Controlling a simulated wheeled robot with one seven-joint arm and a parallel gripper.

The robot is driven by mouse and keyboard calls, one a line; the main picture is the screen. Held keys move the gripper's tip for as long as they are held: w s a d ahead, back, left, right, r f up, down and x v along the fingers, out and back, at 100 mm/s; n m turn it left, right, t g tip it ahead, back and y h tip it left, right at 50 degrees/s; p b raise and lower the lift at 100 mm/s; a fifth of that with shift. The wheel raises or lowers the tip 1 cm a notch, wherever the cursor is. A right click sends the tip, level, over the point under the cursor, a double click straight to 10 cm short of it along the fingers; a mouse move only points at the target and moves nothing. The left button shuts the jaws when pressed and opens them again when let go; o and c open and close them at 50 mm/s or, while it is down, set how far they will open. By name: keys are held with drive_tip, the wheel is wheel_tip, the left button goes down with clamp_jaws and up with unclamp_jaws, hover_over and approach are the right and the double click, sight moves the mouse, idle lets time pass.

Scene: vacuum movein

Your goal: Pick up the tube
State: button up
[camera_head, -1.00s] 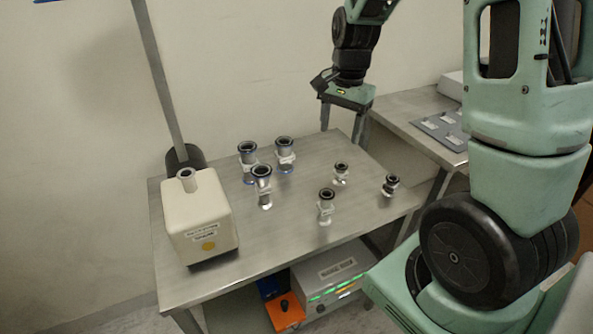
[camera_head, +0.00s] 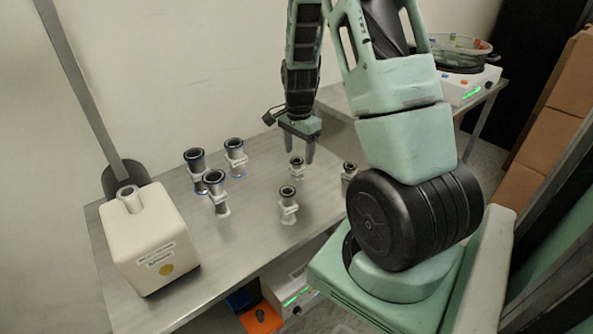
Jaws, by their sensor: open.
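Several tube-like metal fittings with dark rims stand upright on the metal table (camera_head: 235,262). Three taller tubes stand toward the left: one at the back left (camera_head: 195,172), one at the back right (camera_head: 236,158) and one in front (camera_head: 216,193). Three smaller tubes stand further right: one in front (camera_head: 288,204), one behind it (camera_head: 297,169) and one at the right (camera_head: 349,174), partly hidden by my arm. My gripper (camera_head: 298,157) is open and points down. Its fingertips appear just above the back small tube, one to each side in the picture; the exact depth gap is unclear.
A cream box-shaped device (camera_head: 150,245) with a short neck stands on the table's left. A grey pole (camera_head: 85,95) rises behind it. A second table at the back right holds a white device (camera_head: 468,85) with a glass bowl. Boxes (camera_head: 560,85) stand at far right.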

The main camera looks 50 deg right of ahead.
sight(297, 160)
drive_tip(key=shift+a+f, duration=0.2)
drive_tip(key=shift+f, duration=1.25)
drive_tip(key=shift+a+f, duration=0.2)
drive_tip(key=shift+f, duration=1.25)
drive_tip(key=c, duration=1.1)
